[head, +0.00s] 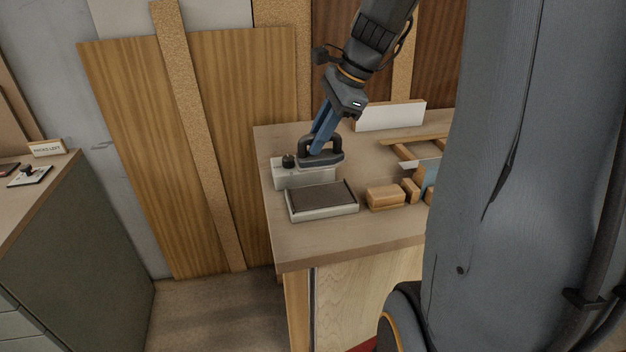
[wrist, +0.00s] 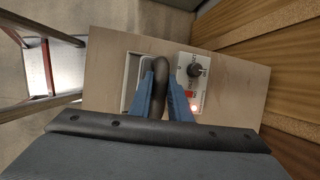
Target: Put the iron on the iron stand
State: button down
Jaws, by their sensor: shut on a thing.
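The iron (head: 322,159), with a grey body and a dark looped handle, is in my gripper (head: 318,147). The blue fingers are closed on its handle (wrist: 161,75), which also shows in the wrist view between the fingertips. In the head view the iron appears level, in front of part of a pale box with a black knob. I cannot tell its exact height. A low pale stand with a dark top (head: 322,197), likely the iron stand, sits nearer on the bench, with nothing on it. Its pale rim (wrist: 127,82) shows left of the fingers in the wrist view.
The pale control box (head: 287,179) has a knob (wrist: 195,70) and a lit red switch. Wooden blocks (head: 385,196) lie right of the stand. A white board (head: 390,116) stands at the back. Veneer panels (head: 200,150) lean behind the bench (head: 300,250).

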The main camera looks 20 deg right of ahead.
aim_at(339, 163)
jog(key=shift+d+f+p, duration=0.1)
jog(key=shift+f+p, duration=0.35)
jog(key=shift+f, duration=4.1)
jog(key=shift+f, duration=0.15)
jog(key=c, duration=1.6)
grip_release()
jog(key=shift+s, duration=0.1)
jog(key=shift+c, duration=0.2)
jog(key=b+v, duration=0.1)
jog(key=v, duration=1)
jog(key=shift+d+r+b, duration=0.1)
jog(key=shift+r+b, duration=0.2)
jog(key=shift+r, duration=0.1)
jog(key=s+a+f+n+h, duration=0.1)
jog(key=s+a+f+n, duration=0.2)
jog(key=n, duration=0.3)
jog(key=s+a+f+n+g+h, duration=0.1)
jog(key=s+a+f+n, duration=0.3)
jog(key=a+f+n, duration=0.1)
jog(key=s+a+f+n+g+h, duration=0.1)
jog(key=s+a+f+n, duration=0.3)
jog(key=a+f+n, duration=0.1)
jog(key=shift+a+f+n+h, duration=0.1)
jog(key=shift+f+n+h, duration=0.45)
jog(key=shift+n, duration=0.85)
jog(key=shift+s+a+f+n, duration=0.1)
jog(key=shift+s+f+n, duration=0.05)
jog(key=shift+f+n, duration=0.3)
jog(key=shift+r, duration=0.1)
